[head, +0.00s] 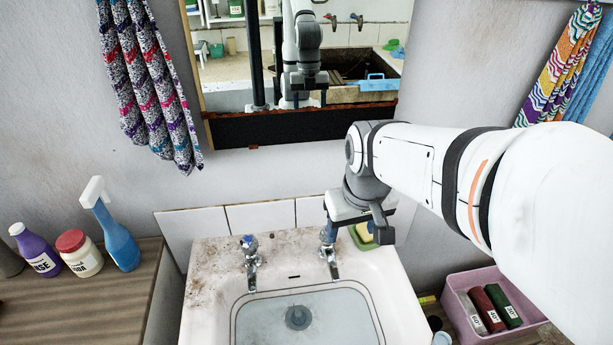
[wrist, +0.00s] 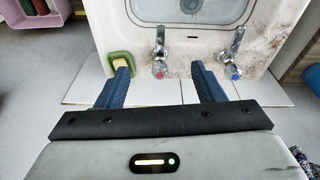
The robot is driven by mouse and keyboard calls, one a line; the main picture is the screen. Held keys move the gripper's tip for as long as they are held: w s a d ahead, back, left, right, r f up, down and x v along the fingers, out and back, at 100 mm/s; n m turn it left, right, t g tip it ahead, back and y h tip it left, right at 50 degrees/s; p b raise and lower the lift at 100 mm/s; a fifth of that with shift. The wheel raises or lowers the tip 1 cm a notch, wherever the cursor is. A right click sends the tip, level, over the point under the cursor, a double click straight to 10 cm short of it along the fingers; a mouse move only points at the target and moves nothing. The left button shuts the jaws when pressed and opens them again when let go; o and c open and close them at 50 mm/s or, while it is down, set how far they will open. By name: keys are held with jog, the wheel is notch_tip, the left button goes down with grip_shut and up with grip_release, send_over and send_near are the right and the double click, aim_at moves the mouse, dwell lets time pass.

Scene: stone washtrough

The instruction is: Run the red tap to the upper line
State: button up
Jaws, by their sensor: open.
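The red tap (wrist: 159,68) stands at the back of the white basin (head: 215,290), with its red-marked knob between my fingers as seen in the wrist view. In the head view its spout (head: 330,262) shows, while my gripper hides its knob. My gripper (head: 357,232) is open and empty above the tap; contact cannot be told. The blue-marked tap (head: 250,262) stands to its left. Pale water or basin floor surrounds the drain (head: 298,317). A dark line (head: 330,286) runs around the inner wall; the water level against it is unclear.
A green soap dish (head: 361,238) with yellow soap sits close beside the red tap. A mirror (head: 300,125) hangs behind. A spray bottle (head: 115,235) and other containers stand on the left counter. A pink crate (head: 460,285) stands at right. Air over the basin is clear.

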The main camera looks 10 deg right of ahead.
jog(key=w+f+n, duration=0.1)
jog(key=w+f, duration=0.2)
jog(key=w, duration=0.2)
jog(key=w+f+n+g, duration=0.1)
jog(key=w+f, duration=0.3)
jog(key=w, duration=0.1)
jog(key=w+f+n+g, duration=0.1)
jog(key=w+f, duration=0.3)
jog(key=w, duration=0.2)
jog(key=shift+w+f+p, duration=0.15)
jog(key=shift+f+p, duration=0.25)
jog(key=shift+f, duration=3.65)
jog(key=shift+c, duration=0.4)
jog(key=c, duration=0.9)
